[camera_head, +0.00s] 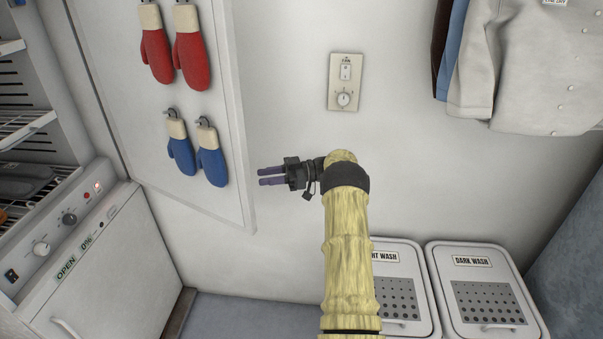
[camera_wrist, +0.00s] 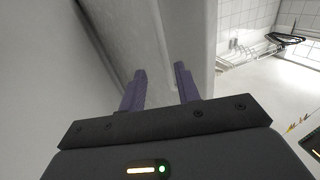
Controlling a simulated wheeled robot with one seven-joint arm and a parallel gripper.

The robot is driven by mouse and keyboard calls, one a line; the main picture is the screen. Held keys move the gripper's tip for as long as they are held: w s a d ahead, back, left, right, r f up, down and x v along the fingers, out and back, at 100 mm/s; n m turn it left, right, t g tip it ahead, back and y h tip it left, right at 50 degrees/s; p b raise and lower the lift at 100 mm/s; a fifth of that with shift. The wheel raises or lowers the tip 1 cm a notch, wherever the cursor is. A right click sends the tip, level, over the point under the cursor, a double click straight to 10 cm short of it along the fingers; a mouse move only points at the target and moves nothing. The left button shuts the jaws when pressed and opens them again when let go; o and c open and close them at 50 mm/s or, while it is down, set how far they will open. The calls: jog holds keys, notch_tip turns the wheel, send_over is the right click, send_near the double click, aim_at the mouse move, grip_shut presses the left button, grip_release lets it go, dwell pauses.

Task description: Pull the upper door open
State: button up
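The upper door (camera_head: 105,95) is a white panel in the head view, standing swung out from the cabinet at the left. Its inner face shows, with two red mittens (camera_head: 190,60) and two blue mittens (camera_head: 211,160) hung on hooks. My gripper (camera_head: 260,177) is just right of the door's free edge, its purple fingers pointing left at it. In the wrist view the fingers (camera_wrist: 161,80) stand apart, with a pale panel edge behind them. Nothing is visibly held. Whether a finger touches the door, I cannot tell.
The open cabinet (camera_head: 25,122) with wire shelves is at the left, above a control panel (camera_head: 70,215) and a closed lower door (camera_head: 120,260). A wall switch (camera_head: 345,82) and hanging clothes (camera_head: 525,70) are right. Two wash bins (camera_head: 436,300) stand below right.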

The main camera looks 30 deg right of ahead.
jog(key=b+v, duration=0.1)
jog(key=v, duration=1.1)
jog(key=shift+d, duration=0.15)
jog(key=shift+w, duration=0.15)
